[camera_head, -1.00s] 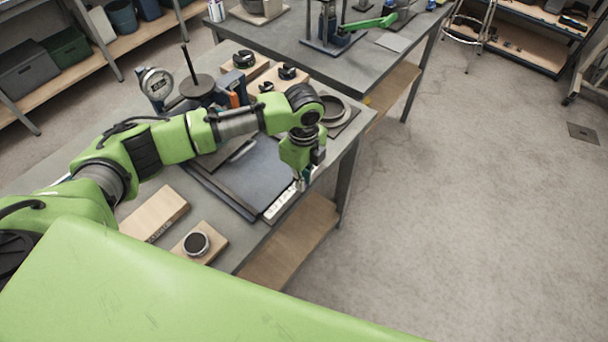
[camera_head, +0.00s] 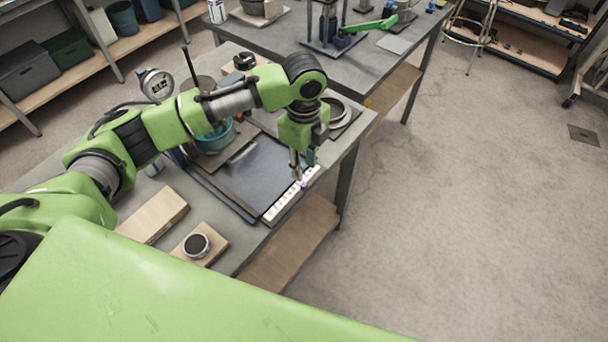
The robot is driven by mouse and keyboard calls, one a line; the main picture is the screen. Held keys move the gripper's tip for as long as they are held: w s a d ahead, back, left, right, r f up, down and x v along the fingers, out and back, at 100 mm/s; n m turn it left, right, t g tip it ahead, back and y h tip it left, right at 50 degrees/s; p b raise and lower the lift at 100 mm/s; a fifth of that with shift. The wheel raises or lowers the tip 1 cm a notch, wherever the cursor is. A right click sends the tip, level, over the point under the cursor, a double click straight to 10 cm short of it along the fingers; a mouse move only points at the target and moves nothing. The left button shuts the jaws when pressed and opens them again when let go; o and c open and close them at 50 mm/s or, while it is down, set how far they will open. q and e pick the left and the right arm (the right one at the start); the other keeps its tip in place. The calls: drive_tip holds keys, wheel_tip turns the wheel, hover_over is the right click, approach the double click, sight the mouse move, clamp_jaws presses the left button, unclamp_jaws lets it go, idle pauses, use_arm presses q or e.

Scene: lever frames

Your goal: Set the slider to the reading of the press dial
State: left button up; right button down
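The press dial (camera_head: 156,85) is a round gauge with a pale face at the back left of the near table, too small to read. A white marked strip (camera_head: 276,210), which looks like the slider's scale, lies along the right edge of a dark flat panel (camera_head: 250,178). My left gripper (camera_head: 302,174) points down over the far end of this strip. A small purple spot shows at its fingertips, perhaps the slider's knob. Whether the fingers are open or shut on it is not clear. My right gripper is not in view.
A round dish (camera_head: 340,110) stands behind my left gripper. A teal container (camera_head: 214,138) is partly behind my arm. Open floor lies right.

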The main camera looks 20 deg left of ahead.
use_arm(q)
wheel_tip(320, 180, up, 5)
drive_tip(key=shift+r, duration=0.1)
idle(0.7)
